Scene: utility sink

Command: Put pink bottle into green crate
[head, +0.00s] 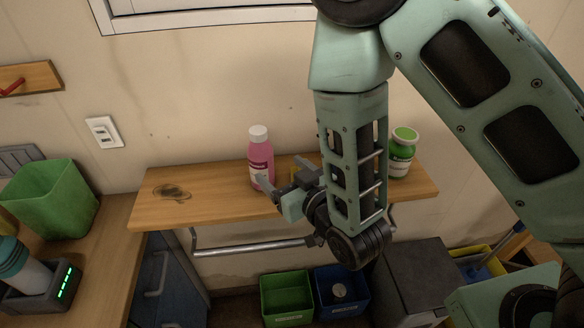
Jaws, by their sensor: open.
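The pink bottle (261,160) with a white cap stands upright on the wooden shelf. My gripper (281,181) is open at the shelf's front, just right of the bottle's lower part. One finger overlaps the bottle's base in the picture; I cannot tell whether they touch. The green crate (287,299) is on the floor below the shelf, and looks empty. A larger green bin (54,200) stands on the counter at left.
A green-capped bottle (402,152) stands on the shelf right of my arm. A yellow item behind my gripper is mostly hidden. A metal rail (250,248) runs under the shelf (215,176). A blue crate (341,309) holding a round item is beside the green crate. The shelf's left part is clear.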

